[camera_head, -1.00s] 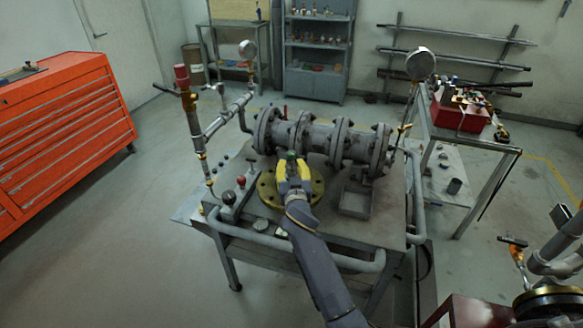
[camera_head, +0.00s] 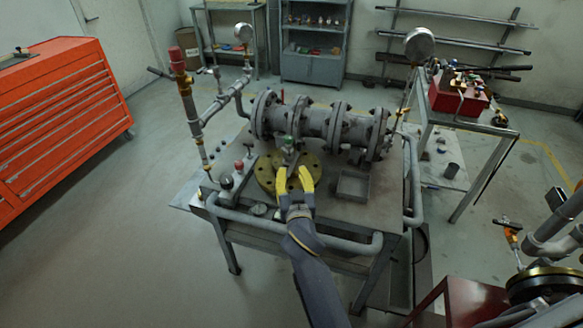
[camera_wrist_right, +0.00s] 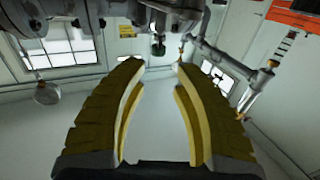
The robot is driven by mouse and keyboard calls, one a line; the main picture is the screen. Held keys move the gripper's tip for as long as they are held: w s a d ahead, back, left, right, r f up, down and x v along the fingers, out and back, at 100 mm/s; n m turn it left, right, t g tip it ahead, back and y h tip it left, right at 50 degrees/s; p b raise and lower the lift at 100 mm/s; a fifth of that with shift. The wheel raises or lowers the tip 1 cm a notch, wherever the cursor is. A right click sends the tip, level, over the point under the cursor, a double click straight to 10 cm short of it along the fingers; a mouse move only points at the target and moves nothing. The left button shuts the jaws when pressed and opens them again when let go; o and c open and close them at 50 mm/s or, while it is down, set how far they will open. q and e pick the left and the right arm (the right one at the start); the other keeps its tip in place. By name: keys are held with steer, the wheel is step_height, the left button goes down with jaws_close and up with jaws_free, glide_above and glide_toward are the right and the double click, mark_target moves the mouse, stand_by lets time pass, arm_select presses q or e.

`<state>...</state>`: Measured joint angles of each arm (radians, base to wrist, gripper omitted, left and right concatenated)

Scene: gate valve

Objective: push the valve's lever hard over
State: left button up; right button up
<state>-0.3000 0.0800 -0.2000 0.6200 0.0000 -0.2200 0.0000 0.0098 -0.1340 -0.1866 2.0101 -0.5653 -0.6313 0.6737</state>
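A grey flanged pipe assembly (camera_head: 322,124) lies across the top of the workbench (camera_head: 334,222). A small green-topped part (camera_head: 288,142) stands in front of it, behind a round brass-coloured flange (camera_head: 266,174); I cannot tell for sure whether it is the valve's lever. My right gripper (camera_head: 294,174) has yellow fingers, spread apart and empty, over the flange and on the near side of the green-topped part. My left gripper is not in view.
A grey open tray (camera_head: 352,186) sits right of the flange. Red and dark knobs (camera_head: 238,166) and an upright pipe with a red top (camera_head: 178,70) stand left. A grey rail (camera_head: 290,232) runs along the bench's front. A side table (camera_head: 470,132) stands right.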

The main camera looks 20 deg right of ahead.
steer(key=shift+s, duration=0.45)
